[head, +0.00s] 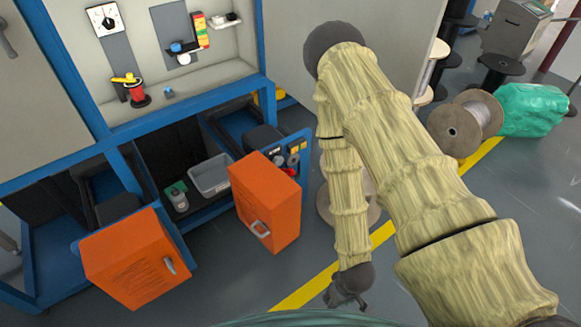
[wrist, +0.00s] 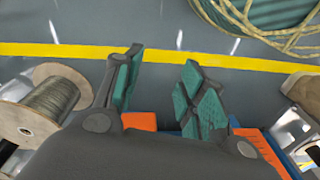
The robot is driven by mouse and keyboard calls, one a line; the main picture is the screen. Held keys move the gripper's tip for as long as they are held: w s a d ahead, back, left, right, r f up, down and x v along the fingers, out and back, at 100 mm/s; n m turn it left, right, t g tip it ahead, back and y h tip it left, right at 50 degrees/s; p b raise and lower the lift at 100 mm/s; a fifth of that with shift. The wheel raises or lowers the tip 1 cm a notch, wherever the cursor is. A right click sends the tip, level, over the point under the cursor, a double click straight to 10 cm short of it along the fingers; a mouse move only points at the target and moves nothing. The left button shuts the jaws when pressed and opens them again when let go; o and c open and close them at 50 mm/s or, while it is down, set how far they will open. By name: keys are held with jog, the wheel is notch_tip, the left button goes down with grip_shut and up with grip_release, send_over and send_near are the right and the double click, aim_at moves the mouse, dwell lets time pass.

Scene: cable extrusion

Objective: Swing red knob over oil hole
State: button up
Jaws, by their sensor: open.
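A red knob-like cylinder (head: 137,96) with a yellow lever (head: 125,79) on top stands in the lit recess of the blue-framed machine, at upper left in the head view. A small blue-grey piece (head: 168,93) sits to its right; I cannot tell whether it marks the oil hole, and no hole is clear. My gripper (head: 346,292) hangs low over the floor, well to the right of and below the recess. In the wrist view my gripper (wrist: 165,85) has its green-padded fingers spread apart with nothing between them.
Two orange doors (head: 136,258) (head: 266,200) stand open in front of the lower cabinet. A grey bin (head: 210,176) and a bottle (head: 177,196) are inside it. Cable spools (head: 466,123) and a green wrapped bundle (head: 532,110) stand at right.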

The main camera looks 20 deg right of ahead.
jog(key=w+d+f+n+t+y+b, duration=0.25)
jog(key=w+f+n+b, duration=0.65)
jog(key=w, duration=0.6)
jog(key=n+t+h+b, duration=0.1)
jog(key=n+b, duration=2.2)
jog(key=n, duration=0.6)
send_near(291, 169)
jog(key=b+x, duration=0.4)
jog(key=x, duration=0.5)
jog(key=shift+s, duration=0.15)
grip_shut()
jog(key=shift+r, duration=0.1)
